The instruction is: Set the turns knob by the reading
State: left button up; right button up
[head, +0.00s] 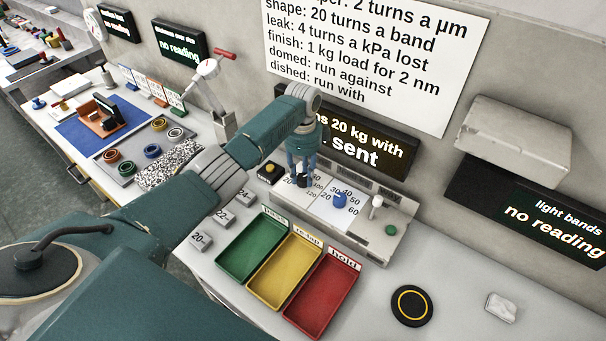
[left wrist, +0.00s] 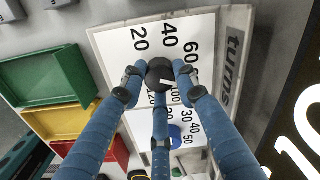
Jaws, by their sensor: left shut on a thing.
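My left gripper (head: 303,160) reaches down over the control panel, its blue fingers closed around the black turns knob (left wrist: 160,74). In the left wrist view the knob's white mark points right and slightly down. The dial (left wrist: 150,38) shows 20, 40, 60, 100 and 120; a finger covers part of it. The word "turns" is on the panel's edge. A dark display (head: 360,146), partly behind my arm, shows "20 kg with" and "sent". The wall sheet (head: 370,55) lists 20 turns a band, 4 turns a kPa lost. My right gripper is out of view.
A blue knob (head: 340,201), a white-topped lever (head: 376,203) and a green button (head: 391,230) are on the same panel. Green (head: 225,262), yellow (head: 254,287) and red (head: 299,318) trays stand in front. The light bands display (head: 545,214) says "no reading".

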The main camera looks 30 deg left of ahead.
aim_at(303, 176)
pick_arm(q)
jog(key=shift+w+r, duration=0.15)
jog(key=shift+r, duration=0.05)
jog(key=o, duration=1.2)
jog(key=shift+c, duration=0.2)
jog(key=shift+f, duration=0.1)
notch_tip(303, 176, up, 12)
